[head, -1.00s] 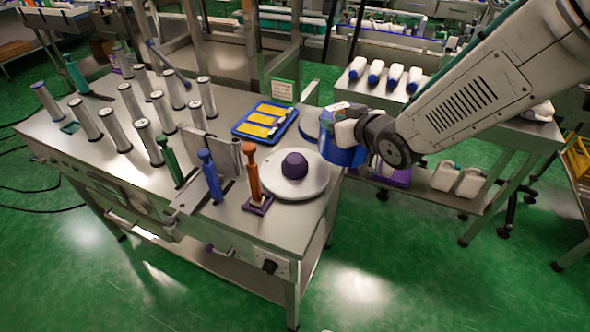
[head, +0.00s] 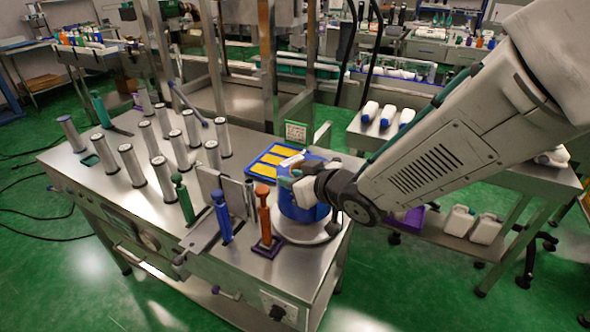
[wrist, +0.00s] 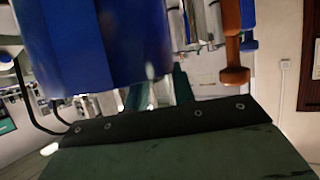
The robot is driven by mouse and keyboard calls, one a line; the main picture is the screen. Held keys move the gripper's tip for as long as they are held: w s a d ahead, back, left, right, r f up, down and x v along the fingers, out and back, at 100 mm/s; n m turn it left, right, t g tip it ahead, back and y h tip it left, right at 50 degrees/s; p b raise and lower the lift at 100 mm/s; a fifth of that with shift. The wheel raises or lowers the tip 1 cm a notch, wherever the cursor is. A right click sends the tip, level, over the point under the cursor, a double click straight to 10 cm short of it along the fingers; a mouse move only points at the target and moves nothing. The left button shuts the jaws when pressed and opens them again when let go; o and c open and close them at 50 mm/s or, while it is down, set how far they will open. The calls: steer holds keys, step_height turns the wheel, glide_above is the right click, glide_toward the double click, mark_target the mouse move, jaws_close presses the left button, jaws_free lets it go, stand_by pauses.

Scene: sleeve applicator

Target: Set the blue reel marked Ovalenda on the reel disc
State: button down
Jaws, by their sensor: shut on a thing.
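The blue reel (head: 300,211) is held in my gripper (head: 291,187) over the round grey reel disc (head: 325,231) at the right end of the steel table. The reel hides the disc's purple hub and most of its top. I cannot tell whether the reel touches the disc or hangs just above it. In the wrist view the blue reel (wrist: 110,45) fills the upper left, close to the camera. Its marking is not readable in either view.
An orange-handled tool (head: 263,215) stands close left of the disc, with a blue one (head: 221,215) and a green one (head: 183,198) beyond. Several grey cylinders (head: 161,176) stand further left. A blue tray with yellow strips (head: 262,172) lies behind the reel.

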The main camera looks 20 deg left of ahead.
steer(key=shift+f, duration=1.9)
steer(key=c, duration=1.2)
jaws_free()
steer(key=shift+f, duration=0.1)
steer(key=shift+o, duration=0.2)
steer(key=v, duration=1.2)
